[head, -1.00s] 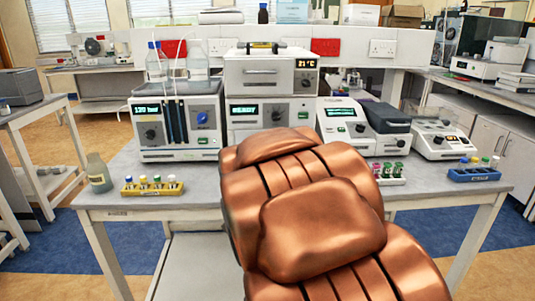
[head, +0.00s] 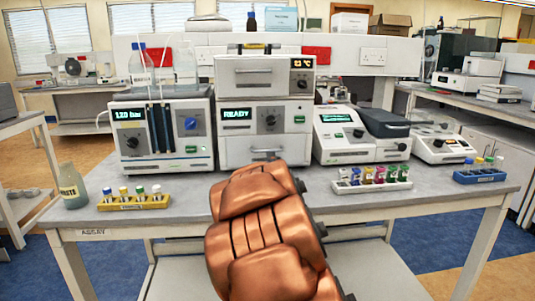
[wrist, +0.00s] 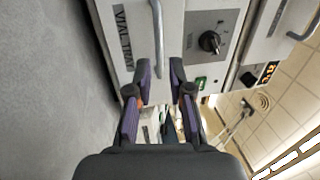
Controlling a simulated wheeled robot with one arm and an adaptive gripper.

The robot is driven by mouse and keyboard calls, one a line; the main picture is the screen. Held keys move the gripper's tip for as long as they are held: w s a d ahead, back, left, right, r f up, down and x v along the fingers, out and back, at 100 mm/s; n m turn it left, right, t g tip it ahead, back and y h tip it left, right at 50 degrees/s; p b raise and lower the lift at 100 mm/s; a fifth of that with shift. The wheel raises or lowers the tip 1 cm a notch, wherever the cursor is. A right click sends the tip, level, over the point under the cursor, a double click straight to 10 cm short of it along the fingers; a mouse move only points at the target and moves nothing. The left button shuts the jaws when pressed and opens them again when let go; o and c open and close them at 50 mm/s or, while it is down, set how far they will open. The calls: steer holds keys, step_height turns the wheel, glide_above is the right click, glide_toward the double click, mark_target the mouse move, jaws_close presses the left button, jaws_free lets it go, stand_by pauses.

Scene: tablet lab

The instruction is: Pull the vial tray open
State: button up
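The vial tray (head: 235,151) is the lower front panel of the white middle instrument (head: 231,92) on the bench. It looks closed in the head view. Its bar handle (head: 265,152) shows just above my copper arm. In the wrist view the tray front (wrist: 122,70) carries a "VIAL TRAY" label, and the handle (wrist: 156,35) stands out from it. My gripper (wrist: 160,68) is open. Its two dark fingers lie on either side of the handle's near end, with gaps left and right. I cannot tell how deep the handle sits between them. My arm hides the gripper in the head view.
A pump unit (head: 160,130) stands left of the instrument and a grey-topped device (head: 345,135) right of it. Bench before the tray is mostly clear.

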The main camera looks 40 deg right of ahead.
mark_target(264, 144)
steer(key=shift+x, duration=3.2)
steer(key=shift+f, duration=0.1)
jaws_close()
